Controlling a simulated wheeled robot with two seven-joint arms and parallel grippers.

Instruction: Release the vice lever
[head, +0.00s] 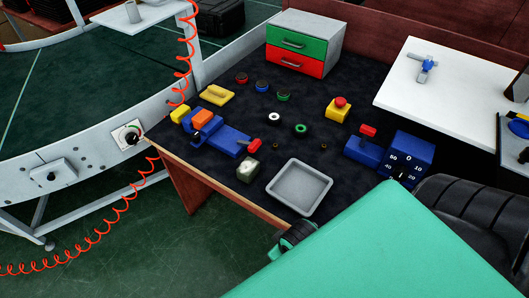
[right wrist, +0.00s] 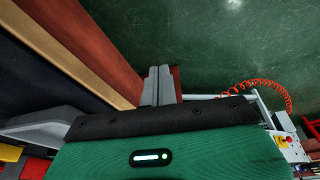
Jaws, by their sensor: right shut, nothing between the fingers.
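A blue vice (head: 232,139) lies on the dark mat at the left front of the workbench. An orange block (head: 202,118) sits at its left end, and a red-handled lever (head: 250,146) is at its right end. My right gripper (right wrist: 159,72) shows in the right wrist view with its two grey fingers together and nothing between them. It points past the bench edge towards the green floor, apart from the vice. In the head view my teal right arm covers the lower right, and the fingertips cannot be made out there. My left gripper is not in view.
A grey tray (head: 299,188) and a pale block (head: 248,170) stand near the vice. A second red-handled blue device (head: 366,146) and a blue dial box (head: 405,155) are at right. A red-green drawer unit (head: 305,43) stands behind. A coiled red cable (head: 95,228) hangs left.

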